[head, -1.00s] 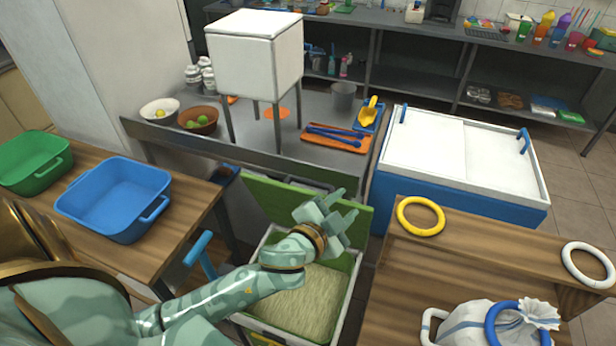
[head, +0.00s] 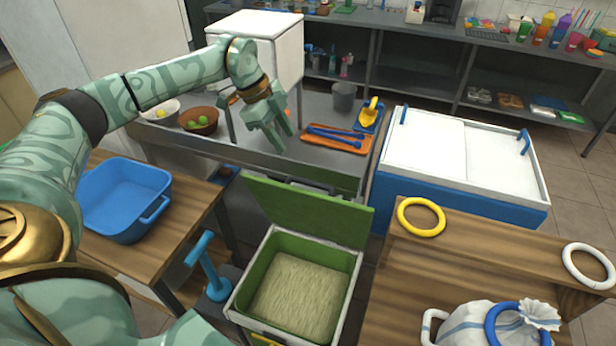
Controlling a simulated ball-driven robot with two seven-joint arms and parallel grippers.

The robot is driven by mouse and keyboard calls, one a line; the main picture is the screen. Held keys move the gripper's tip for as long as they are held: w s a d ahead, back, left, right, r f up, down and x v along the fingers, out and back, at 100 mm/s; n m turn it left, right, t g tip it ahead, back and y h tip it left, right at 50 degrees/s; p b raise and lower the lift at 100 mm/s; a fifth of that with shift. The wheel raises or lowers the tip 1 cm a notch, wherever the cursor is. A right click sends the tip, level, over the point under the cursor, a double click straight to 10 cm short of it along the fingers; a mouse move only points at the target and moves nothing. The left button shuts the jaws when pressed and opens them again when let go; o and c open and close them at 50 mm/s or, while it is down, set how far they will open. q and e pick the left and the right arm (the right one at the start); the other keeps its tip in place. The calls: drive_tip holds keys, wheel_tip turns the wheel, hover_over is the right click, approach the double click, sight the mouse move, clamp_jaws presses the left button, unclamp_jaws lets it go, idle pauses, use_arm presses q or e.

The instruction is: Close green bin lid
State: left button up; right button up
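The green bin (head: 240,297) stands on the floor between the two wooden tables, filled with pale fibrous stuff (head: 298,292). Its green lid (head: 310,212) is raised along the bin's far edge, leaning back toward the steel counter. My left gripper (head: 275,138) is above the counter, beyond and above the lid, and touches neither lid nor bin. Its fingers point down and look spread, with nothing between them. My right gripper is out of view.
A blue pedal-like post (head: 210,268) stands left of the bin. A blue tub (head: 122,200) sits on the left table. A yellow ring (head: 420,217) and a white sack (head: 495,325) lie on the right table. The steel counter (head: 255,145) holds bowls and an orange tray (head: 337,138).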

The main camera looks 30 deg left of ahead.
sight(311, 181)
use_arm(q)
drive_tip(key=b+x, duration=0.2)
drive_tip(key=x, duration=1.2)
drive_tip(key=shift+w+d+f, duration=0.1)
drive_tip(key=shift+d+f, duration=0.05)
drive_tip(key=shift+f, duration=0.05)
clamp_jaws()
